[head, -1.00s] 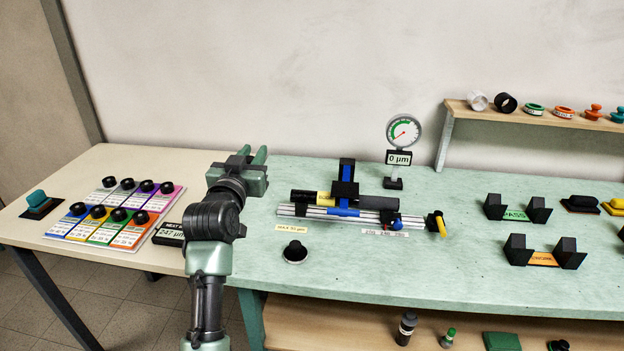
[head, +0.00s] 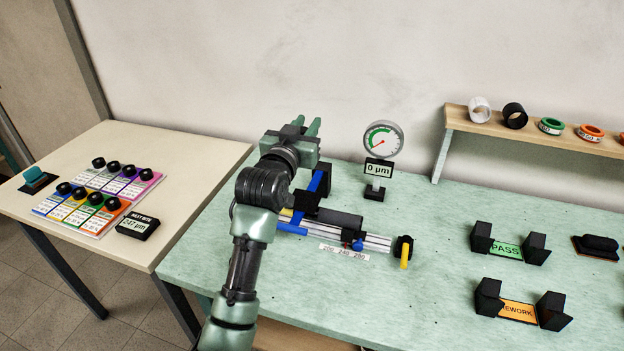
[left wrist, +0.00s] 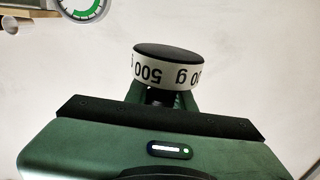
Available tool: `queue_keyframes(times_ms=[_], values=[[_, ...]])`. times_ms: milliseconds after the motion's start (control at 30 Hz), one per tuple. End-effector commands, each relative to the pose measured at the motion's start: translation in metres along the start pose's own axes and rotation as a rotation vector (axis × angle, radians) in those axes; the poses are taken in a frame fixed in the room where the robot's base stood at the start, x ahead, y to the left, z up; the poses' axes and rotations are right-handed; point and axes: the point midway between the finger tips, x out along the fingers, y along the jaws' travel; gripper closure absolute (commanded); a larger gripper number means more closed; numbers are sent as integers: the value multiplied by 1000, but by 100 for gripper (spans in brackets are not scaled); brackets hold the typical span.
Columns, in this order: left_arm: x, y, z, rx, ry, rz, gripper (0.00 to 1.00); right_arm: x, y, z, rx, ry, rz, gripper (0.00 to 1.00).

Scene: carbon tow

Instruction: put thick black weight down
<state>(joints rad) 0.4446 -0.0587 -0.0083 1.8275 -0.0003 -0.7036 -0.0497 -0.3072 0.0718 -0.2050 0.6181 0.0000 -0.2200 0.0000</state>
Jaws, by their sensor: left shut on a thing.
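My left gripper (head: 306,130) is raised above the back of the green bench, in front of the wall, near the black and blue upright of the measuring rig (head: 348,236). In the left wrist view it is shut on the thick black weight (left wrist: 166,52), a short round disc with a black top and a white band marked 500 g. The weight is clear of any surface in that view. In the head view the weight is hidden behind the gripper. My right gripper is in neither view.
A dial gauge (head: 383,140) stands right of the gripper, above a 0 µm display (head: 379,168). PASS (head: 507,251) and REWORK (head: 517,311) holders stand at the right. A cream table (head: 185,150) with colour cards is at the left.

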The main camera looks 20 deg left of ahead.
Motion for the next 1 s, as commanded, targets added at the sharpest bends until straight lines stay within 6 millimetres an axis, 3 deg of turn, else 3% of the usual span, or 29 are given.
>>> queue_keyframes(times_ms=[100,333,567,800,1000], values=[[0,0,31,-1,-2,1,100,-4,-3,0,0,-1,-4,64],[0,0,82,0,2,1,100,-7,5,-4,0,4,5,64],[0,1,102,0,7,1,100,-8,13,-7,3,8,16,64],[0,1,136,-1,4,2,100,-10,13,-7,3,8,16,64],[0,1,143,-1,8,1,100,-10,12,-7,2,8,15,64]])
